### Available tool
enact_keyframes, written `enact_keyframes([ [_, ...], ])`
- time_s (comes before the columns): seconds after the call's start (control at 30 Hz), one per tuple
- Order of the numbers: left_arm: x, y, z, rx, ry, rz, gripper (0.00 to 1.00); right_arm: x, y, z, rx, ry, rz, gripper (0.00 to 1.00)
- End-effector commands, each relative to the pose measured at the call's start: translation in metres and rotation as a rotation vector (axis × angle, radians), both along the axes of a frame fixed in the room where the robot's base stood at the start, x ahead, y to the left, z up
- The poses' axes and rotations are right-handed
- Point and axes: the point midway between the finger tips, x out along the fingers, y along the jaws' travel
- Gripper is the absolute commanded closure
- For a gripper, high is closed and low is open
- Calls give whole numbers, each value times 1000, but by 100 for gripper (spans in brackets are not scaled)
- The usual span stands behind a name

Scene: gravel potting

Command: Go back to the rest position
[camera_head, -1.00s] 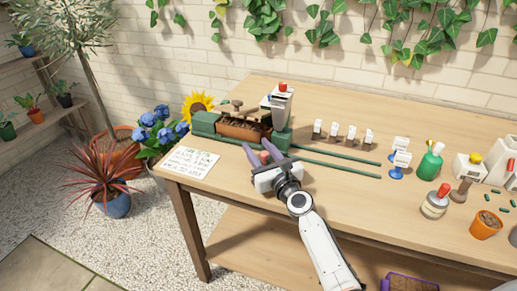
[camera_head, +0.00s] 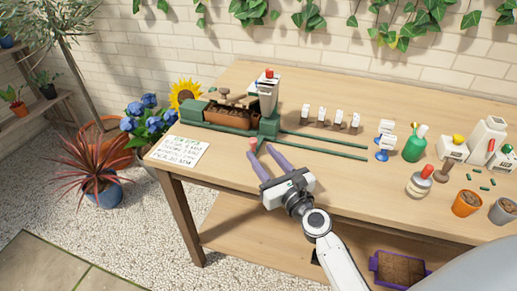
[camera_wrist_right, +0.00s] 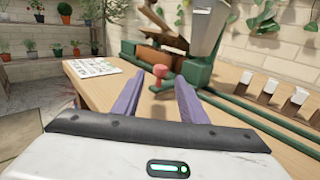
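My right gripper (camera_head: 262,154) is over the front part of the wooden table (camera_head: 330,190), its two purple fingers spread and nothing between them. In the right wrist view the fingers (camera_wrist_right: 159,82) are apart, with a red knob (camera_wrist_right: 160,71) beyond their tips. That red knob also shows in the head view (camera_head: 254,143), just past the left fingertip, in front of the green machine (camera_head: 268,127). The machine bears a brown trough (camera_head: 232,116) and a grey hopper (camera_head: 268,95). My left gripper is not in view.
Green rails (camera_head: 325,147) run right from the machine. A written card (camera_head: 182,152) lies at the table's left corner. A green bottle (camera_head: 414,146), a red-topped jar (camera_head: 419,184) and an orange pot (camera_head: 466,204) stand to the right. A purple crate (camera_head: 376,267) is below.

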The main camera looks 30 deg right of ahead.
Motion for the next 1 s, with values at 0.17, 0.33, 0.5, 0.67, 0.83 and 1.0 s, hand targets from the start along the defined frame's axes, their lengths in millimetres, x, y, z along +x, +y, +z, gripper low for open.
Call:
enact_keyframes([
  [0.17, 0, 0, 0, 0, -2, -1, 20, -1, 0, 0, 0, 1, 0, 61],
  [0.33, 1, 0, 1, 0, -3, -2, 20, -1, 0, 0, 0, 0, 0, 61],
  [0.5, 1, -1, 1, -1, -4, -3, 20, -1, 1, 0, -8, 1, 4, 61],
  [0.67, 1, -1, 2, -1, -5, -4, 20, -12, 27, -1, -231, 22, 109, 61],
  [0.83, 2, -2, 2, -1, -6, -4, 20, -60, 93, -22, -892, 55, 428, 61],
  [1.0, 2, -2, 2, -2, -6, -4, 20, -141, 127, -68, -1656, 35, 850, 61],
])
